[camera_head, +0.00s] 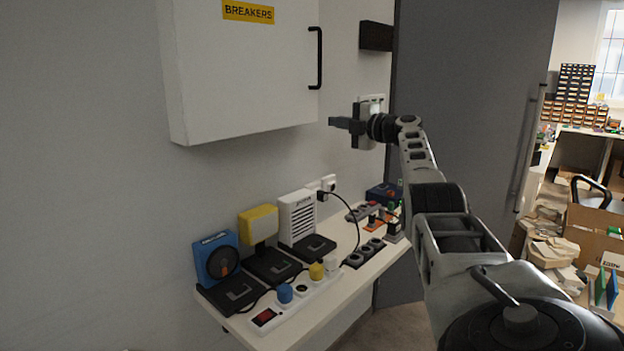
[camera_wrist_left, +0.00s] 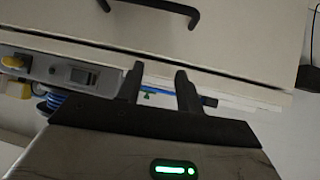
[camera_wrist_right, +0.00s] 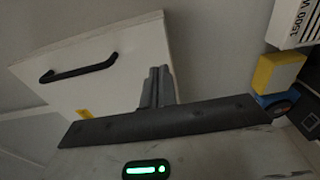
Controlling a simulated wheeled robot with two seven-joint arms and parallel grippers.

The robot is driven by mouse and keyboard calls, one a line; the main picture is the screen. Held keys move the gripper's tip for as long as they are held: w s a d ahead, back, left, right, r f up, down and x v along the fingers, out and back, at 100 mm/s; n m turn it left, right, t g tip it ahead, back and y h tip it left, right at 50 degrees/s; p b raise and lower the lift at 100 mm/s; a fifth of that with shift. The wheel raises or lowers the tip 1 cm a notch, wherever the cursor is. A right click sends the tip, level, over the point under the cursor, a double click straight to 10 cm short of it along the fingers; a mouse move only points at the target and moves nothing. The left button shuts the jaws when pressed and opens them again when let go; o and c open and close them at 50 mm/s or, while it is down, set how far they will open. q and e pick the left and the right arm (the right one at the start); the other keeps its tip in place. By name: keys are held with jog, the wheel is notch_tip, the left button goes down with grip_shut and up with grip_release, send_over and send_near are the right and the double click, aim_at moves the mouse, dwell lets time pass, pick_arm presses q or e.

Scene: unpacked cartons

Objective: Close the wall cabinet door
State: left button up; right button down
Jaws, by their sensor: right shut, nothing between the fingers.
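The white wall cabinet door (camera_head: 245,70) has a yellow BREAKERS label (camera_head: 248,12) and a black handle (camera_head: 319,58) on its right side. It looks flush with the cabinet, with no clear gap visible. The door also shows in the right wrist view (camera_wrist_right: 105,65). My right gripper (camera_head: 335,122) is shut and empty, just right of the cabinet's lower right corner; I cannot tell whether it touches the cabinet. My left gripper (camera_wrist_left: 158,86) is outside the head view; its fingers are apart and empty, near a white panel (camera_wrist_left: 190,35) with a black handle.
A narrow white shelf (camera_head: 380,262) below the cabinet holds a blue device (camera_head: 216,258), a yellow-topped device (camera_head: 258,224), a white vented box (camera_head: 297,216) and power strips. A tall grey door (camera_head: 465,100) stands at right. Cartons (camera_head: 595,235) lie far right.

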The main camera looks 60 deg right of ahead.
pick_arm(q)
jog(key=shift+f, duration=0.2)
pick_arm(e)
jog(key=shift+s, duration=0.1)
